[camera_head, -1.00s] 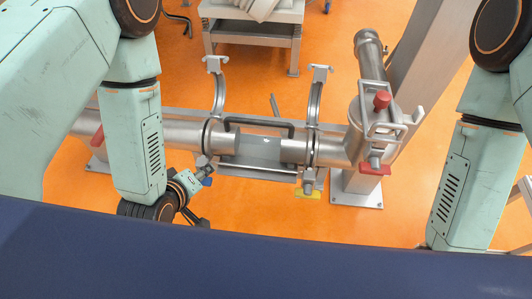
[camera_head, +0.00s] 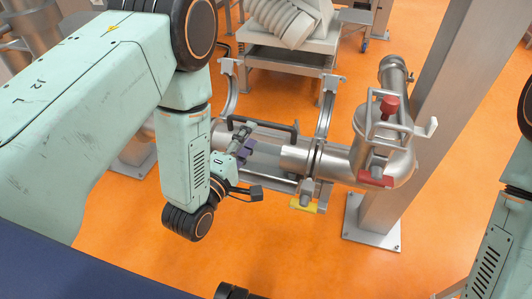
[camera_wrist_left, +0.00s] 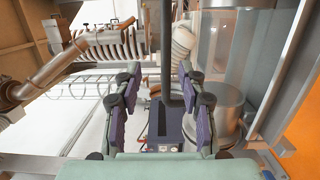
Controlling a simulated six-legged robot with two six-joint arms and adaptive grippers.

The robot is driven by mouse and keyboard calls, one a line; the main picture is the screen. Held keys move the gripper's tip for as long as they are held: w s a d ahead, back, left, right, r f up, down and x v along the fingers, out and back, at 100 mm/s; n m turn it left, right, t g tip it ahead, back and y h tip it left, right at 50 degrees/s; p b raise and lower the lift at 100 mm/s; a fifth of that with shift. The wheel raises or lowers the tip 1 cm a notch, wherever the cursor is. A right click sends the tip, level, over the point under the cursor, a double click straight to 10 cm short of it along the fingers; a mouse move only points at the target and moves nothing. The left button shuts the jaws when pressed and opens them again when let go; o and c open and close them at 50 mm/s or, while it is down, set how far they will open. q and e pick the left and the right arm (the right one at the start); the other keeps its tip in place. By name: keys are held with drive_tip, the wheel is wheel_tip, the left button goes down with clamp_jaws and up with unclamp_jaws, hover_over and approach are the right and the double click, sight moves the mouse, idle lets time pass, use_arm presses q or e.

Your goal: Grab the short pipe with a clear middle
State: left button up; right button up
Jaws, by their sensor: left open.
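The short pipe has steel ends and a clear middle (camera_head: 265,160), with a dark handle bar (camera_head: 268,125) along it. It lies in line between larger steel pipes, below two open clamp rings (camera_head: 327,105). My left gripper (camera_head: 248,170) is open in front of the pipe's left part and hides some of it. In the left wrist view, its purple fingers (camera_wrist_left: 159,108) stand apart on either side of the dark handle (camera_wrist_left: 168,55). The clear wall (camera_wrist_left: 226,50) and a steel end (camera_wrist_left: 222,108) are just right of them. I see no grip. My right gripper is out of view.
A steel elbow pipe (camera_head: 385,150) with red knobs stands to the right, before a thick metal post (camera_head: 425,110). A yellow-handled latch (camera_head: 303,205) hangs below the pipe. A cart (camera_head: 290,58) carries ribbed hose behind. The orange floor in front is clear.

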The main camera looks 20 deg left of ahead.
sight(261, 122)
use_arm(q)
drive_tip(key=w, duration=0.2)
drive_tip(key=w+b, duration=0.1)
drive_tip(key=w, duration=0.1)
drive_tip(key=w+d, duration=0.1)
drive_tip(key=w, duration=0.1)
drive_tip(key=shift+w+f, duration=0.25)
drive_tip(key=shift+f, duration=0.15)
drive_tip(key=shift+w+a+b, duration=0.15)
drive_tip(key=shift+w+b, duration=0.2)
drive_tip(key=shift+w, duration=0.15)
drive_tip(key=shift+d, duration=0.25)
drive_tip(key=shift+c, duration=0.4)
drive_tip(key=shift+a, duration=0.15)
drive_tip(key=c, duration=0.4)
clamp_jaws()
